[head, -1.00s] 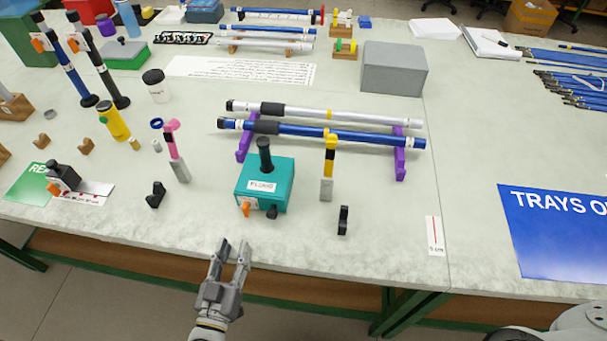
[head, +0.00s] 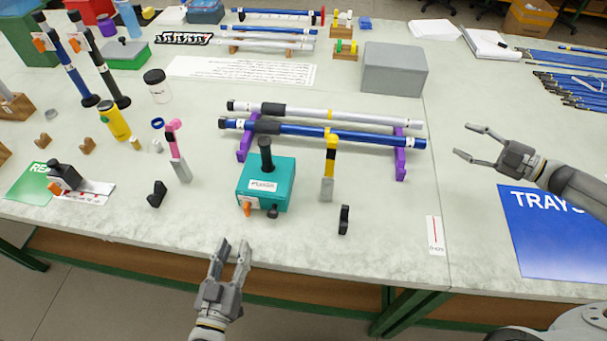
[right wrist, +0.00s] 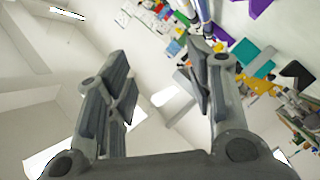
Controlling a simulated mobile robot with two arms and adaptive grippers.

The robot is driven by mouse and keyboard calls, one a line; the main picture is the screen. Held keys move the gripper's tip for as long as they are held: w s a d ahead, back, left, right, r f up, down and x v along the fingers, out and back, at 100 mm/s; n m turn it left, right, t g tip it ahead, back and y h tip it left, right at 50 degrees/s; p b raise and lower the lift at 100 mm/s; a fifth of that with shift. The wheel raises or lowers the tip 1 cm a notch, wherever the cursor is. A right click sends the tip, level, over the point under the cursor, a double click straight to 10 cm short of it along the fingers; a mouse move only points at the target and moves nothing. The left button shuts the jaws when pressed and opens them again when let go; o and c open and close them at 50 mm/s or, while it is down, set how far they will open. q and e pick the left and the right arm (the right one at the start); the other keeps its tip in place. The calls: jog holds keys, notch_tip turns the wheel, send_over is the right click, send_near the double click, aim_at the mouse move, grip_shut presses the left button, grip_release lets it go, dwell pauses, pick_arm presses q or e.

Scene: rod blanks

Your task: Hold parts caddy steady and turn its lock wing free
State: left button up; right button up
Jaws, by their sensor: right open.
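The parts caddy (head: 264,186) is a teal box with a white label and an upright black post handle. It stands on the bench left of centre in the head view. The orange lock wing (head: 247,208) sticks out low on its front face, beside a black knob (head: 272,211). My left gripper (head: 231,246) is open and empty at the bench's front edge, just in front of the caddy and apart from it. My right gripper (head: 464,141) is open and empty over the right part of the bench, well away from the caddy; its spread fingers show in the right wrist view (right wrist: 160,85).
A yellow-and-black tool (head: 329,168) and a small black piece (head: 343,220) stand right of the caddy. Rods on purple stands (head: 400,158) lie behind it. A pink-handled tool (head: 177,150) and a black clip (head: 157,194) are to its left.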

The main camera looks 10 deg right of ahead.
jog(key=a+n+g+y, duration=0.3)
jog(key=a+g+y, duration=0.3)
jog(key=a, duration=1.5)
jog(key=s+a+r+n+g, duration=0.2)
jog(key=a, duration=0.7)
jog(key=s+a+r+n+g+y, duration=0.1)
jog(key=s+a+r+g, duration=0.15)
jog(key=a, duration=0.65)
jog(key=s+a+r+n+g, duration=0.2)
jog(key=a+r+g, duration=0.1)
jog(key=a, duration=0.6)
jog(key=m+t+h, duration=0.7)
jog(key=m+t, duration=0.8)
jog(key=m, duration=0.4)
send_near(269, 149)
jog(key=x, duration=0.9)
jog(key=shift+a+r, duration=0.1)
